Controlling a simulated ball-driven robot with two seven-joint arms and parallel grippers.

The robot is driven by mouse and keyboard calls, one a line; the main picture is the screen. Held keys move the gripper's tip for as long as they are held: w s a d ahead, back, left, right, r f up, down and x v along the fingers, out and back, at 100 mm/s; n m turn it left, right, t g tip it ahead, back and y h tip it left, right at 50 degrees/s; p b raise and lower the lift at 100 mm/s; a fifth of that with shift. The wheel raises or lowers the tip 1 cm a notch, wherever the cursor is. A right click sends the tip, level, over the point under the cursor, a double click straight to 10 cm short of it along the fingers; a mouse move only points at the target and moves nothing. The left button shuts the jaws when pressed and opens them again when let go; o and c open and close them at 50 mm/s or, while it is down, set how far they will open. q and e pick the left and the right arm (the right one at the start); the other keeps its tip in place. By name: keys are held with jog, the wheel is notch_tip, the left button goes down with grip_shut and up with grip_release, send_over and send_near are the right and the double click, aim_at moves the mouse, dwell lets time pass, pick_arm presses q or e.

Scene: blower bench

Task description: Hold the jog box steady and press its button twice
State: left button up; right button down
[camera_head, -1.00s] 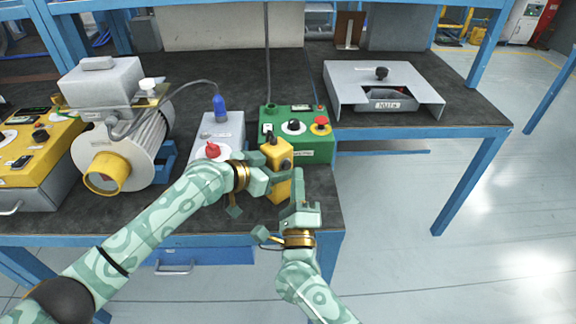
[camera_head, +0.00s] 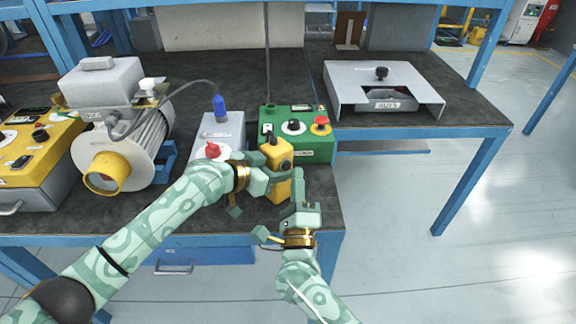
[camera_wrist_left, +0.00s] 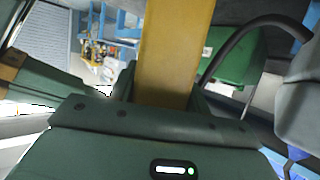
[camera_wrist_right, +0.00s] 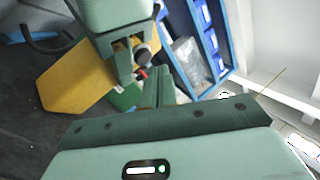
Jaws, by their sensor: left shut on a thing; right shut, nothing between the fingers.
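The yellow jog box (camera_head: 276,154) stands tilted at the front of the bench, with a black part on its top. My left gripper (camera_head: 274,176) is shut on it from the left; in the left wrist view the yellow body (camera_wrist_left: 175,55) rises between the fingers. My right gripper (camera_head: 298,182) is shut and empty, just right of the box. In the right wrist view its fingers (camera_wrist_right: 150,88) are close to the yellow box (camera_wrist_right: 72,78) and a dark round knob or button (camera_wrist_right: 142,55). I cannot tell whether they touch it.
A green control box (camera_head: 310,150) with a red knob stands right behind the jog box. A grey box (camera_head: 222,130) with a red knob and blue plug is to the left, beside a motor blower (camera_head: 130,145). A grey metal cover (camera_head: 350,85) lies at the back right.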

jog(key=shift+w, duration=0.1)
dwell(0.7)
jog(key=shift+w+a, duration=0.25)
jog(key=shift+w+a, duration=0.25)
jog(key=shift+w, duration=0.05)
dwell(0.8)
jog(key=shift+s+d, duration=0.1)
jog(key=shift+s, duration=0.05)
jog(key=shift+s+d, duration=0.4)
jog(key=shift+s, duration=0.1)
dwell(0.3)
jog(key=shift+s+d, duration=0.75)
jog(key=shift+s, duration=0.25)
jog(key=shift+s+d, duration=0.75)
jog(key=shift+s, duration=0.25)
dwell(1.6)
